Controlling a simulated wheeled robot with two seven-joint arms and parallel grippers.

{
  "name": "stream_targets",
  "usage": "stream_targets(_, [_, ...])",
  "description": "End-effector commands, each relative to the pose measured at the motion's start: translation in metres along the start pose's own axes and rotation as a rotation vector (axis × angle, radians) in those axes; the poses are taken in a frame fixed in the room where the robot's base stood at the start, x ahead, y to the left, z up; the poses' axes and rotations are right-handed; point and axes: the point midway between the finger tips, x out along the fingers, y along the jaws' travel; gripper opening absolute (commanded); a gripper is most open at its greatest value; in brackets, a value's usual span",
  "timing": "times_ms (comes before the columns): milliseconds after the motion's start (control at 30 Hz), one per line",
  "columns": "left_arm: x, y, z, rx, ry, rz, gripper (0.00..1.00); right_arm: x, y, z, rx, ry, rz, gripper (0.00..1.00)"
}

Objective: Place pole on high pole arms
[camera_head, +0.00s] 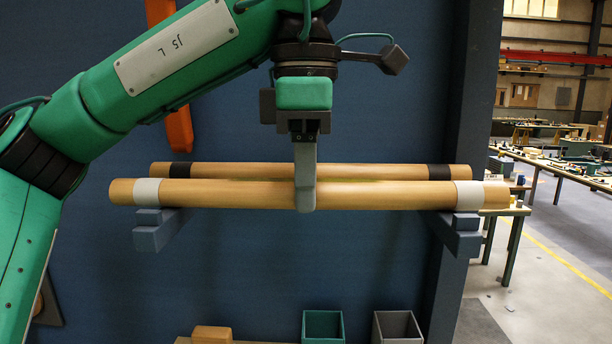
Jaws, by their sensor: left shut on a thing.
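My left gripper (306,196) points down and is shut on the middle of a tan pole with light grey bands (240,193). The pole is level, runs left to right, and has a band near each end. Its bands are over the left pole arm (150,238) and the right pole arm (460,240), two blue-grey brackets on the wall. It looks in contact with them or very close above; I cannot tell which. A second tan pole with black bands (235,170) lies parallel behind it, partly hidden by my gripper and the front pole. My right gripper is out of view.
A blue wall panel (250,260) stands behind the poles, with an upright post (470,100) at right. Below are a green bin (323,327), a grey bin (397,327) and a tan block (211,334). An orange part (179,130) hangs behind my left arm. Worktables stand far right.

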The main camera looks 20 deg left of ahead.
Motion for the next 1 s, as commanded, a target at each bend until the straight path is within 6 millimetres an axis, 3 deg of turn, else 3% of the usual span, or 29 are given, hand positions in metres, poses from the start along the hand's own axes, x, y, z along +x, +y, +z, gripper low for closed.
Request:
stream_targets(233, [0.004, 0.0, 0.0, 0.0, 0.0, 0.0, 0.0, 0.003, 0.0, 0.0, 0.0, 0.001, 0.0, 0.89])
stream_targets(267, [0.004, 0.0, 0.0, 0.0, 0.0, 0.0, 0.29, 0.002, 0.0, 0.0, 0.0, 0.001, 0.0, 0.89])
stream_targets(367, [0.003, 0.0, 0.0, 0.0, 0.0, 0.0, 0.49, 0.002, 0.0, 0.0, 0.0, 0.001, 0.0, 0.89])
stream_targets(767, [-0.003, 0.0, 0.0, 0.0, 0.0, 0.0, 0.49, 0.0, 0.0, -0.001, 0.0, 0.001, 0.0, 0.89])
stream_targets(1000, [-0.026, 0.0, 0.0, -0.002, -0.001, 0.003, 0.49, 0.003, 0.001, 0.0, -0.001, 0.001, 0.001, 0.89])
